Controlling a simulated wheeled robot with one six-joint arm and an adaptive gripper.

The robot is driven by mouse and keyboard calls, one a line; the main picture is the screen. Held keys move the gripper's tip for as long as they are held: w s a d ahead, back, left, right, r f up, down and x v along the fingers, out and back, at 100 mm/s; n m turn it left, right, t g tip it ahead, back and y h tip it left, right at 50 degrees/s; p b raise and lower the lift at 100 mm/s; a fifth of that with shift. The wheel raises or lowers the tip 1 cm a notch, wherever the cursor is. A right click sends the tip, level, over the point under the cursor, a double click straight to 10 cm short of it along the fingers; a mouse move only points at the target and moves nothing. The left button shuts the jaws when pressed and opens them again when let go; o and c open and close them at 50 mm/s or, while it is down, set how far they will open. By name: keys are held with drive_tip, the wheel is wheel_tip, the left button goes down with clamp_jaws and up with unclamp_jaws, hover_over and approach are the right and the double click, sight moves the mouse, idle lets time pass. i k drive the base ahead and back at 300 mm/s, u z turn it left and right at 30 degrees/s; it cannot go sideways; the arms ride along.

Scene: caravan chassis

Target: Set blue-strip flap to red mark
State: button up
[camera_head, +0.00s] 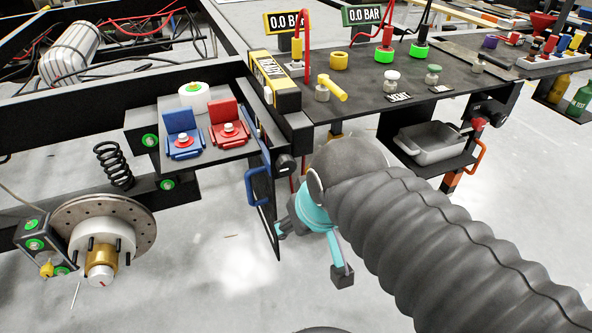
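A dark upright flap (266,215) hangs beside the end of the black bench, seen nearly edge-on. A blue strip shaped like a handle (251,187) runs along its left side. My gripper (312,252) is just right of the flap's lower edge. Its teal and dark fingers are spread apart with nothing visible between them. The left fingertip is close to the flap; I cannot tell whether it touches. My grey ribbed arm hides the area behind and right of the gripper. I cannot make out a clear red mark on or by the flap.
A blue bracket (183,143) and a red bracket (229,128) sit on a plate left of the flap. A brake disc (103,228) is at lower left. The bench (375,80) carries valves, and a grey tray (434,145) sits below. Floor in front is clear.

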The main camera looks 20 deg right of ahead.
sight(260, 187)
drive_tip(key=k, duration=1.2)
drive_tip(key=u, duration=0.4)
drive_tip(key=i, duration=0.65)
drive_tip(key=u, duration=0.65)
